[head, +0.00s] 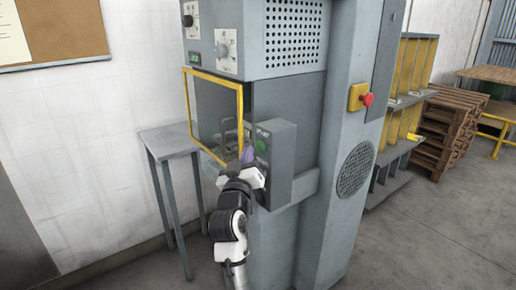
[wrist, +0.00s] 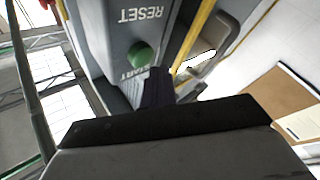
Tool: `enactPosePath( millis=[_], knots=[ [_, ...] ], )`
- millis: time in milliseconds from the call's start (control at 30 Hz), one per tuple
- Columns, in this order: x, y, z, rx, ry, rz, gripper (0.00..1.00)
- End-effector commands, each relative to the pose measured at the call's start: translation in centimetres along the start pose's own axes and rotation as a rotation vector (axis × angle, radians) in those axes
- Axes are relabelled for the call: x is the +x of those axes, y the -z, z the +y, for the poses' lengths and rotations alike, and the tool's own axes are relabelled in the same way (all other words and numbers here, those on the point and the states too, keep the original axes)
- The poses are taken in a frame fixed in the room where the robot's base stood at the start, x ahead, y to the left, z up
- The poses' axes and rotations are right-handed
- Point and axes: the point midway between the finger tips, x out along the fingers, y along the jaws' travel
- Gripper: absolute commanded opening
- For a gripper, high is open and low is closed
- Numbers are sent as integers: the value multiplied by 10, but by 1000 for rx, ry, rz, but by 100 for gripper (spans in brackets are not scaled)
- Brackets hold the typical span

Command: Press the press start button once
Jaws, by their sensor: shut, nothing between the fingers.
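The green start button (head: 261,146) is on the face of a grey control box (head: 282,165) at the front of the press. A START label is above it. In the wrist view the green button (wrist: 140,54) shows upside down, with the START lettering partly covered and RESET lettering on its other side. My gripper (head: 247,155) is shut and empty, in front of the box face, close to the button and left of it. In the wrist view the fingertips (wrist: 158,73) are beside the button; I cannot tell whether they touch the box.
A yellow-framed press opening (head: 241,110) is left of the control box. A red emergency button (head: 367,99) is on the column at right. A small grey table (head: 168,140) stands at left. Dials (head: 226,46) are above. Wooden pallets (head: 447,125) and open floor are farther right.

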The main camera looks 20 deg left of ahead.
Motion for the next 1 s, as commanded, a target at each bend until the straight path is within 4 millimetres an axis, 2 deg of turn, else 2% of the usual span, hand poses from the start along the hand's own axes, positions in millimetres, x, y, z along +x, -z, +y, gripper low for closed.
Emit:
enactPosePath(
  millis=[1000],
  knots=[
    [6,-4,4,0,0,0,0]
  ],
)
